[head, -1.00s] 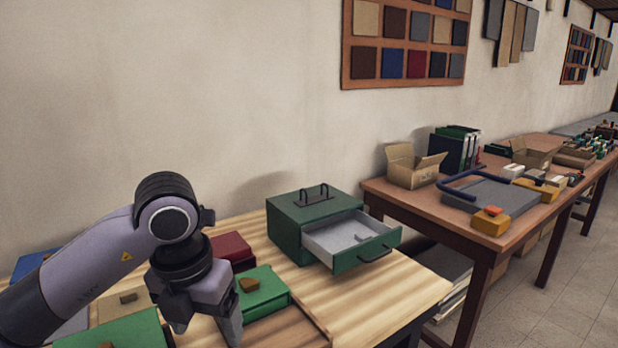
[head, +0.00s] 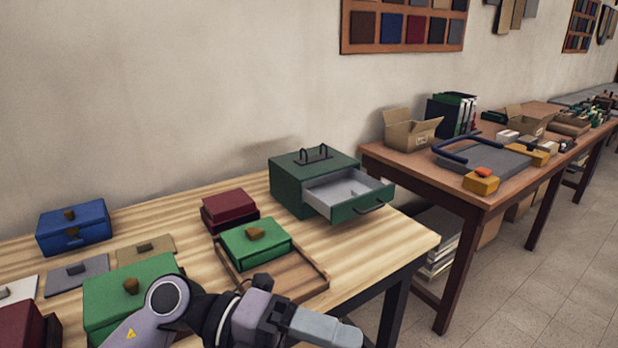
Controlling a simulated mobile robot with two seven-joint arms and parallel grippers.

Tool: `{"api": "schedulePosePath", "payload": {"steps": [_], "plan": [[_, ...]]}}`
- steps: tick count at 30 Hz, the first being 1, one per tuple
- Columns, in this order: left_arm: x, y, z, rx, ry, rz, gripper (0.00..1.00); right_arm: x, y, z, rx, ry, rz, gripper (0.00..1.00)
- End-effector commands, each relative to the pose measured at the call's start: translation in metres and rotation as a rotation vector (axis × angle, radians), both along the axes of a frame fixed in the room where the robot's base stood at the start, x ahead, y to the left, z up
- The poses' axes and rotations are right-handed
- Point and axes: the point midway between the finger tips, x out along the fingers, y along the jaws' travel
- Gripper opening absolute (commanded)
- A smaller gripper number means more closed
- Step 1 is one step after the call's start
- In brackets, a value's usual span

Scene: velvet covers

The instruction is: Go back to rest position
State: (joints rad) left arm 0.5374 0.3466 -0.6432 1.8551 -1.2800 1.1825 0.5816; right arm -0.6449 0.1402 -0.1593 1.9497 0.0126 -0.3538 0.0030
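My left gripper (head: 335,329) is at the bottom edge of the head view, in front of the wooden table (head: 345,250). It points to the right and looks empty. It is seen from the side, so I cannot tell the gap between its fingers. It is clear of the green drawer cabinet (head: 287,189) and of the wooden tray (head: 310,287) with a green box (head: 262,250) on it. My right gripper is not in view.
The cabinet's drawer (head: 357,212) is pulled out, with a small light piece inside. A dark red box (head: 229,204), a blue box (head: 74,230) and another green box (head: 105,290) stand on the table. A second table (head: 400,166) is at the right.

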Motion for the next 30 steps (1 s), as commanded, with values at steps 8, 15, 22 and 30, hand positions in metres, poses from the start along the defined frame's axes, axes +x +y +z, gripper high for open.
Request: {"api": "schedulePosePath", "payload": {"steps": [8, 15, 22, 30], "plan": [[0.04, 0.03, 0.018, -0.546, 0.442, 0.404, 0.77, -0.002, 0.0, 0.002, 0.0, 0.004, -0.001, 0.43], [0.083, 0.105, -0.056, -0.771, 0.874, 0.921, 0.77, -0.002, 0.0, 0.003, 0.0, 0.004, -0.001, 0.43], [0.053, 0.181, -0.194, -0.727, 1.332, 1.446, 0.77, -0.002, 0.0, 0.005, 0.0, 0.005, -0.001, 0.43], [-0.031, 0.219, -0.296, -0.53, 1.696, 1.785, 0.77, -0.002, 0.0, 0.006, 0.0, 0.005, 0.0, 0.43]]}}
